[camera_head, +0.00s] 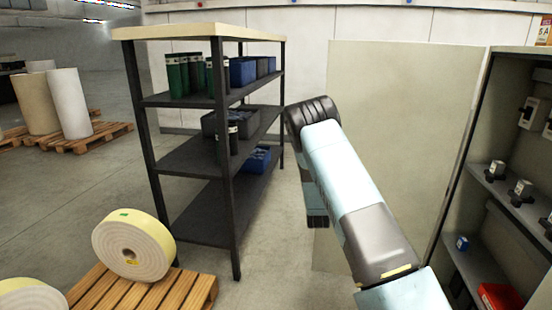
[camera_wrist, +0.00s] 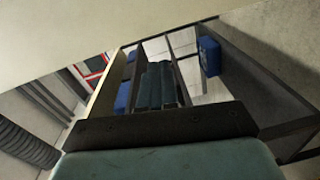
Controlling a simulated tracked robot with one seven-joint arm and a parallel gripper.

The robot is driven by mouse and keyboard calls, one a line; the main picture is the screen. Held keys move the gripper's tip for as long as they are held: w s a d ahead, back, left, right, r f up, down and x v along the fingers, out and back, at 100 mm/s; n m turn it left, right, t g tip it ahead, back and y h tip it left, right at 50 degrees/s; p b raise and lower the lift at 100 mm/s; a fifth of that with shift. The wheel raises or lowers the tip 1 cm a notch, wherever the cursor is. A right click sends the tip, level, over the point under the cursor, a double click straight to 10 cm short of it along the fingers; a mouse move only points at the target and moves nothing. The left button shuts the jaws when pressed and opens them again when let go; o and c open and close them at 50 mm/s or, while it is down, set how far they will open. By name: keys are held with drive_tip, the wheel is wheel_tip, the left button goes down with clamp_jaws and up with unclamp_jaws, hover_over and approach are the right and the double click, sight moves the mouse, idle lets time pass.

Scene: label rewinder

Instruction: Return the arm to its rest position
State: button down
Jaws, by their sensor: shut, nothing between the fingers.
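My arm (camera_head: 345,175) reaches forward and up from the lower right in the head view. Its dark elbow is at the top, and a further link hangs partly hidden behind it. The gripper's fingers cannot be made out in the head view. In the wrist view my gripper (camera_wrist: 165,124) shows as a dark bar across a teal body at the bottom. It is shut with nothing in it. The task names no other object.
A black shelf rack (camera_head: 215,140) with green cylinders (camera_head: 178,76) and blue bins (camera_head: 243,72) stands left of my arm. A beige panel (camera_head: 400,110) and an open cabinet (camera_head: 505,185) stand right. A label roll (camera_head: 120,235) stands on a pallet (camera_head: 150,292) at lower left.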

drive_tip(key=s+r+m+g+y, duration=0.1)
drive_tip(key=s+r+m+g, duration=0.15)
drive_tip(key=r, duration=0.65)
drive_tip(key=s+r+m+g+y, duration=0.1)
drive_tip(key=s+r+m, duration=0.2)
drive_tip(key=r, duration=0.6)
drive_tip(key=s+a+r+m+g+y, duration=0.2)
drive_tip(key=s+a+r+m, duration=0.1)
drive_tip(key=s+r, duration=0.95)
drive_tip(key=s+r+m+g, duration=0.2)
drive_tip(key=s, duration=1.7)
drive_tip(key=s+r+m+g, duration=0.3)
drive_tip(key=s, duration=1.6)
drive_tip(key=shift+s+a, duration=0.3)
drive_tip(key=shift+a, duration=0.05)
drive_tip(key=shift+a+g, duration=0.1)
drive_tip(key=shift+g, duration=0.15)
